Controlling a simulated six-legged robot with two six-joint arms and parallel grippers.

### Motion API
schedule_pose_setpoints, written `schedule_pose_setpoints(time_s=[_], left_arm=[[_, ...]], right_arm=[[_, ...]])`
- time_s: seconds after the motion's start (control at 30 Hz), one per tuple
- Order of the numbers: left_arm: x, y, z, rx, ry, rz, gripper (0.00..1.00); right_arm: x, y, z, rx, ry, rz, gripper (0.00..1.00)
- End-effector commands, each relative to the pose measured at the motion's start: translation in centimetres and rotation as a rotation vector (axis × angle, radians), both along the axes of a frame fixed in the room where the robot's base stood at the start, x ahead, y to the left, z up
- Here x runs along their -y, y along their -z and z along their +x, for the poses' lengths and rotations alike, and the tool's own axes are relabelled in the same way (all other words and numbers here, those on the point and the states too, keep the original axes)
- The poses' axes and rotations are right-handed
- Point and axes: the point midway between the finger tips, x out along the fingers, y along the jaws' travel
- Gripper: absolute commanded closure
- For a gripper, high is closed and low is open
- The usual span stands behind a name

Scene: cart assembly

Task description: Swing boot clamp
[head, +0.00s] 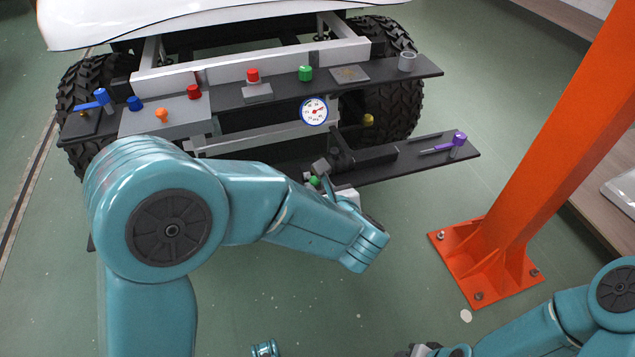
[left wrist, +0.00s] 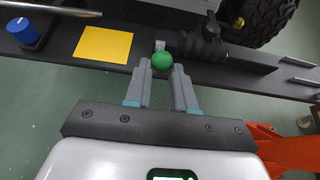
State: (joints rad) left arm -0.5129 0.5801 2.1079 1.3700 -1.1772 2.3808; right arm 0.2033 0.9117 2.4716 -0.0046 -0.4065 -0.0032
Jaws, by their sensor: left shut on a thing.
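The boot clamp (head: 342,152) is a dark fixture on the lower dark shelf at the cart's front. It also shows at the top of the left wrist view (left wrist: 208,44). Its green ball knob (left wrist: 162,62) sits between the fingertips of my left gripper (left wrist: 161,74), which is shut on it. In the head view the green knob (head: 314,182) shows beside my left gripper, partly hidden by my wrist. My right gripper (head: 420,350) is at the bottom edge of the head view, cut off and away from the cart.
A purple handle (head: 458,140) stands on the lower shelf's right end. A yellow square (left wrist: 103,44) and blue knob (left wrist: 22,32) lie left of the clamp. An orange post (head: 540,150) stands at right.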

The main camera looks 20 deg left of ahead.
Motion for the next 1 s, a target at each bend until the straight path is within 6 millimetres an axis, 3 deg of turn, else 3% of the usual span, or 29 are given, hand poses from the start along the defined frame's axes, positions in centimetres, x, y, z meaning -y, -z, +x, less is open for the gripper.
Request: schedule_pose_setpoints(time_s=[0.73,1.0], left_arm=[[0.6,2.2,-0.9,-0.005,0.001,0.0,0.93],[0.7,2.8,-1.1,-0.002,0.0,-0.001,1.0]], right_arm=[[0.0,0.0,0.0,0.0,0.0,0.0,0.57],[0.0,0.0,0.0,0.0,0.0,0.0,0.57]])
